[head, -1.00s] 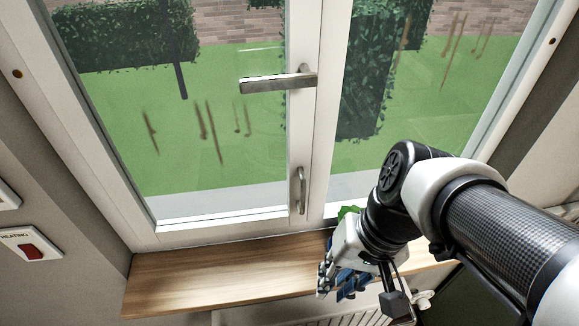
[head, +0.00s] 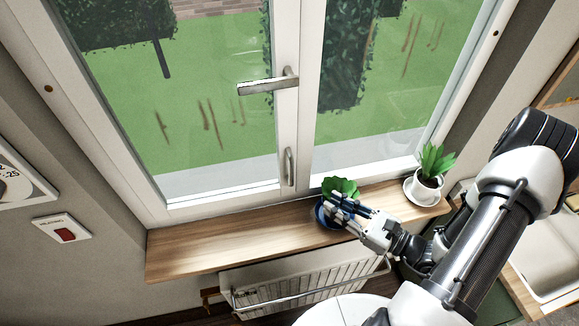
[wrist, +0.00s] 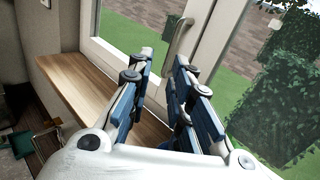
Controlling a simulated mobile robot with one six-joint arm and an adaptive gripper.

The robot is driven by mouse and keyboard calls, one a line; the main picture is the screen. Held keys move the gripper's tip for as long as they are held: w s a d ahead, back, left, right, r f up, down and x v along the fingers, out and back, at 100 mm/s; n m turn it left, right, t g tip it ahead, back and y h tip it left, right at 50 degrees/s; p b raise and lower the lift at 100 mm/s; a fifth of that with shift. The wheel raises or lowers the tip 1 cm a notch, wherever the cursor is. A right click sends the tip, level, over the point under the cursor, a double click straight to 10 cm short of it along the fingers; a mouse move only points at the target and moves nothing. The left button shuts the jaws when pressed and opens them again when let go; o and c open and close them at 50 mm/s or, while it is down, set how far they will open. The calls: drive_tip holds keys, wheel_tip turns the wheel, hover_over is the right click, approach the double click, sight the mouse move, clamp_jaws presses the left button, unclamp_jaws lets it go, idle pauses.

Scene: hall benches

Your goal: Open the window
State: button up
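The window (head: 296,120) has two white-framed panes and looks closed. A grey lever handle (head: 262,85) lies horizontal on the middle frame, pointing left. Below it is a small upright pull handle (head: 289,167). A similar curved upright handle (wrist: 180,36) shows beyond my fingers in the wrist view. My gripper (head: 338,208) is over the wooden sill, below and to the right of the pull handle, apart from both handles. In the wrist view my gripper (wrist: 163,68) is open, with nothing visible between its blue-padded fingers.
A leafy plant (head: 341,187) stands on the sill (head: 215,245) right behind my fingers; contact cannot be told. Another plant in a white pot (head: 424,190) stands at the right end. A radiator (head: 300,283) is below. The sill's left half is clear.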

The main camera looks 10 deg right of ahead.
sight(291, 183)
drive_tip(key=shift+m+t+h, duration=0.6)
drive_tip(key=shift+m, duration=0.3)
drive_tip(key=x, duration=0.5)
drive_tip(key=f+p+x, duration=0.1)
drive_tip(key=x, duration=0.5)
drive_tip(key=d+x, duration=0.1)
drive_tip(key=x, duration=0.4)
drive_tip(key=shift+w+a+f, duration=0.2)
drive_tip(key=shift+w, duration=0.35)
clamp_jaws()
